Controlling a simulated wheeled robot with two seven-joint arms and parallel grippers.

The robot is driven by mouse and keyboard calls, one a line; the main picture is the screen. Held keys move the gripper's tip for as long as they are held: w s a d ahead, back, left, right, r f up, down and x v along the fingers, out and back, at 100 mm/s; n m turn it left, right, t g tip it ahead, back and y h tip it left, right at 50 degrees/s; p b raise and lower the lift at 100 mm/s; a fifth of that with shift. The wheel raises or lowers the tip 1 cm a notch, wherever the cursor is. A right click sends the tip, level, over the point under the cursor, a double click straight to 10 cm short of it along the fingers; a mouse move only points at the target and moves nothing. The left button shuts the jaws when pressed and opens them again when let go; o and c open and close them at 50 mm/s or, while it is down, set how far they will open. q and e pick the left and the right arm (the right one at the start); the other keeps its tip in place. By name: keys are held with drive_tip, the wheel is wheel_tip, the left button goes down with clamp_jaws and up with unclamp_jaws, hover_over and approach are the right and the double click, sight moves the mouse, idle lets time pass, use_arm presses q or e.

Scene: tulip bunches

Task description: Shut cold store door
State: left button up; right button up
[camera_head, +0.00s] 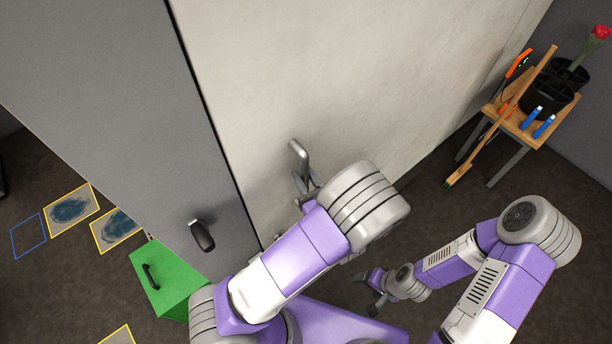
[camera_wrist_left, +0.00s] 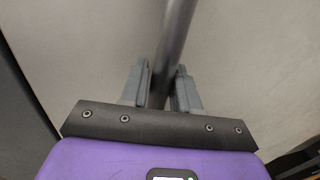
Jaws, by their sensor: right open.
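The pale cold store door (camera_head: 330,70) fills the upper middle of the head view. A dark line separates it from a grey panel (camera_head: 110,90) at left; I cannot tell whether it is fully closed. Its grey bar handle (camera_head: 299,153) stands out from its face. My left gripper (camera_head: 307,184) is at the handle's lower part. In the left wrist view the bar (camera_wrist_left: 172,45) runs between the fingers (camera_wrist_left: 160,90), which appear closed around it. My forearm hides part of the door's lower edge. My right gripper (camera_head: 368,291) is open and empty, low and away from the door.
A dark handle (camera_head: 202,236) sits on the grey panel. A green box (camera_head: 170,278) stands below it at left, near yellow-framed floor mats (camera_head: 71,209). A wooden stand (camera_head: 527,117) with black pots and tools is at the right.

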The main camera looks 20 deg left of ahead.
use_arm(q)
drive_tip(key=shift+o, duration=1.1)
drive_tip(key=shift+s+a, duration=0.15)
drive_tip(key=shift+s, duration=0.05)
drive_tip(key=shift+d, duration=0.2)
drive_tip(key=b+v, duration=0.1)
drive_tip(key=v, duration=0.5)
drive_tip(key=shift+s, duration=0.1)
drive_tip(key=shift+s+d+r, duration=0.1)
drive_tip(key=shift+s+d, duration=0.3)
